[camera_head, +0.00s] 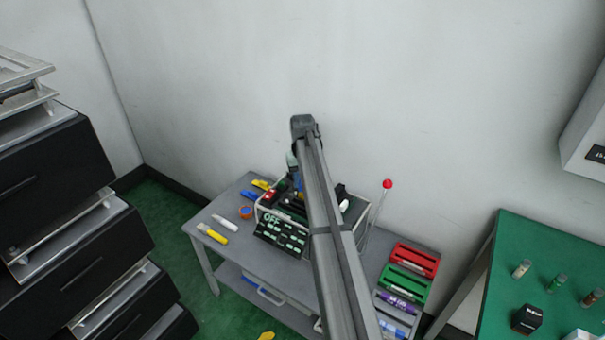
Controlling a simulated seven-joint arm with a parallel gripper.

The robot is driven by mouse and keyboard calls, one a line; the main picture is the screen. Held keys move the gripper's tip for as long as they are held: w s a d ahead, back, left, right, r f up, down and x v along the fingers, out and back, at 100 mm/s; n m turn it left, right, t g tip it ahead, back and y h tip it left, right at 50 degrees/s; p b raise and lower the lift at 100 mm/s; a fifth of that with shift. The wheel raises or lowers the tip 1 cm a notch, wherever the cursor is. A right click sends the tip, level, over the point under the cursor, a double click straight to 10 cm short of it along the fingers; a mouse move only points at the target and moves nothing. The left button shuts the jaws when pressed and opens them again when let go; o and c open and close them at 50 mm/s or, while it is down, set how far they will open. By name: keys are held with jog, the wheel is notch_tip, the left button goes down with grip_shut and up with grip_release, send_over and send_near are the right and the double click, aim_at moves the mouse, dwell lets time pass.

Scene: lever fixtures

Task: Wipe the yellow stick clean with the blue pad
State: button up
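My arm reaches from the bottom middle up over the grey table (222,206) and bends down at its far end. My gripper (295,184) hangs at the fixture on the table, small and partly hidden; its fingers cannot be made out. Small yellow and blue patches show beside it, too small to name. A yellow piece (262,184) and a blue piece (250,196) lie at the table's back left. A yellow stick-like item (212,234) lies at the front left beside a white one (232,220). I cannot tell which is the task's stick or pad.
A dark box with an "OFF" display (282,236) stands mid-table, partly behind my arm. A red-tipped lever (387,184) rises at its right. Red (414,261) and green (404,283) trays lie at the right. Black drawers (75,255) stand left, a green table (545,250) right.

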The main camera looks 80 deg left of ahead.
jog(key=shift+f, duration=1.5)
jog(key=shift+w+d+r, duration=0.1)
jog(key=shift+w+d, duration=0.55)
jog(key=shift+d, duration=0.05)
jog(key=shift+w+d, duration=1.3)
jog(key=s+a, duration=0.4)
jog(key=shift+a, duration=0.1)
jog(key=shift+r, duration=4)
